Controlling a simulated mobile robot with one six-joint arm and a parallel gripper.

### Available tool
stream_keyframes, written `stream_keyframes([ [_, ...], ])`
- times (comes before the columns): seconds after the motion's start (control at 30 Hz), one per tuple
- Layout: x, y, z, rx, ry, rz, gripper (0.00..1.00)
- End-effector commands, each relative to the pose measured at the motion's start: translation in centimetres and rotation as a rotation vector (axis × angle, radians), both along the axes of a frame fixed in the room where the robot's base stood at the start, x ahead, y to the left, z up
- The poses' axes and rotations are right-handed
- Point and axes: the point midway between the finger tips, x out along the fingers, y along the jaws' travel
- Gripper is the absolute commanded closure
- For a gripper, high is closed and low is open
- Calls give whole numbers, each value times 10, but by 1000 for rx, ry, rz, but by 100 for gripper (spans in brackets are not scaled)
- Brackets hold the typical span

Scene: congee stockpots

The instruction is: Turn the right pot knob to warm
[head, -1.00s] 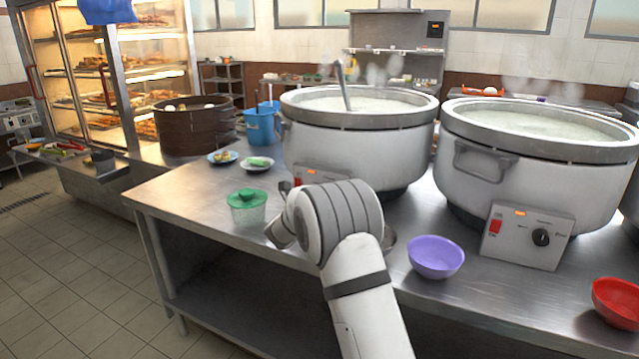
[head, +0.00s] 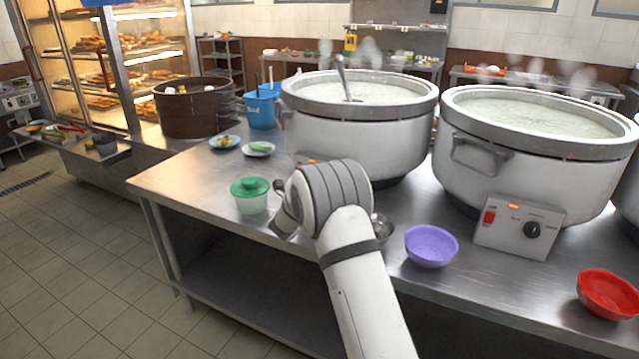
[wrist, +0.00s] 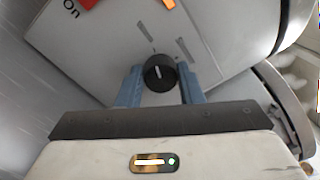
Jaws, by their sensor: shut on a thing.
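Two large white stockpots of congee stand on the steel counter, a left pot (head: 350,135) and a right pot (head: 530,165). The right pot's control box has a black knob (head: 531,230), a red switch and a lit orange lamp; nothing touches that knob. My arm reaches to the front of the left pot and hides most of its control box. In the wrist view, my gripper (wrist: 160,82) has its blue fingers on either side of a black knob (wrist: 160,72) with a white pointer line, shut on it. Marks around this knob are too blurred to read.
A purple bowl (head: 431,246) and a red bowl (head: 609,294) sit near the counter's front edge. A green-lidded tub (head: 250,196) is left of my wrist. A metal bowl (head: 381,228) is partly hidden by my arm. A ladle stands in the left pot.

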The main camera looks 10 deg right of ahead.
Motion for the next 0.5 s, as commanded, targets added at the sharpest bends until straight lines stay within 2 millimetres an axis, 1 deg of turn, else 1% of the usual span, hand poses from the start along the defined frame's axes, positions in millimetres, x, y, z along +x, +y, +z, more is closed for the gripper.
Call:
stream_keyframes([
  [0.03, 1, 1, 5, -4, -8, 3, 90],
  [0.23, 1, 1, 5, -3, -8, 2, 90],
  [0.27, 1, 1, 5, -3, -8, 2, 65],
  [0.5, 1, 0, 2, -1, -4, 1, 45],
])
